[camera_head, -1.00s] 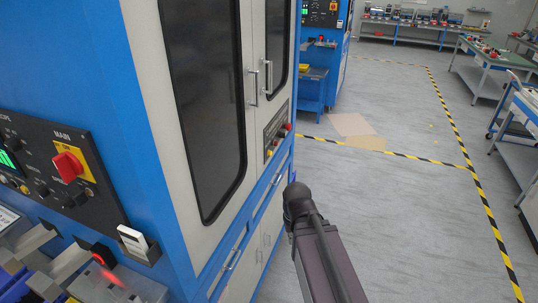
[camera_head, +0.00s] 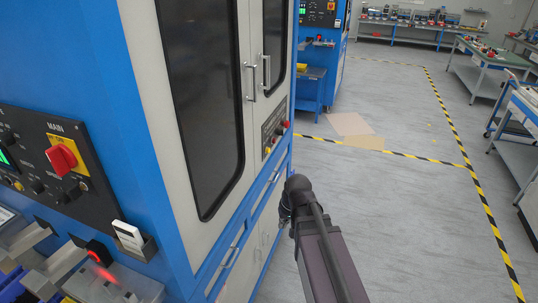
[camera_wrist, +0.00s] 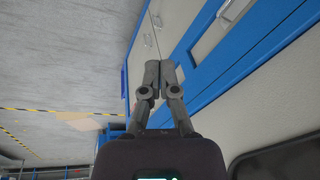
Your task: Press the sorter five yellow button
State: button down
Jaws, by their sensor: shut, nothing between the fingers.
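The blue and grey sorter cabinet (camera_head: 178,150) fills the left of the head view. A narrow control panel (camera_head: 275,127) on its front carries red knobs and a small yellow button (camera_head: 266,151) low on its near edge. The panel is too small to read. My arm rises from the bottom, in front of and right of the cabinet. In the wrist view my gripper (camera_wrist: 160,66) is shut and empty, pointing toward the blue-edged cabinet doors (camera_wrist: 190,25). The yellow button cannot be made out there.
A main panel (camera_head: 55,165) with a red switch (camera_head: 62,158) is at the near left. A second blue machine (camera_head: 322,50) stands behind. Benches (camera_head: 490,62) line the right and back. Grey floor (camera_head: 400,200) with yellow-black tape is clear right of my arm.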

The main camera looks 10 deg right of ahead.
aim_at(268, 150)
jog(key=w+d+m+t+y+b, duration=0.1)
jog(key=w+m+t+y+b, duration=0.2)
jog(key=w, duration=0.7)
jog(key=w+d+t+y+b, duration=0.15)
jog(key=w+t+b, duration=0.25)
jog(key=w, duration=0.7)
jog(key=w+d+r+m+t+h+b, duration=0.1)
jog(key=w+d+m+t+b, duration=0.3)
jog(key=w+d, duration=0.6)
jog(key=shift+w+d+r+m+t+h, duration=0.15)
jog(key=shift+w+r+m+t+h, duration=0.35)
jog(key=shift+w+t, duration=0.6)
jog(key=shift+f, duration=0.1)
jog(key=w+a, duration=0.4)
jog(key=a, duration=0.3)
jog(key=shift+w+a, duration=0.25)
jog(key=shift+a, duration=0.15)
jog(key=shift+w+a, duration=0.4)
jog(key=shift+a, duration=0.35)
jog(key=shift+d, duration=0.1)
dwell(0.4)
jog(key=shift+s+d, duration=0.45)
jog(key=shift+d, duration=0.2)
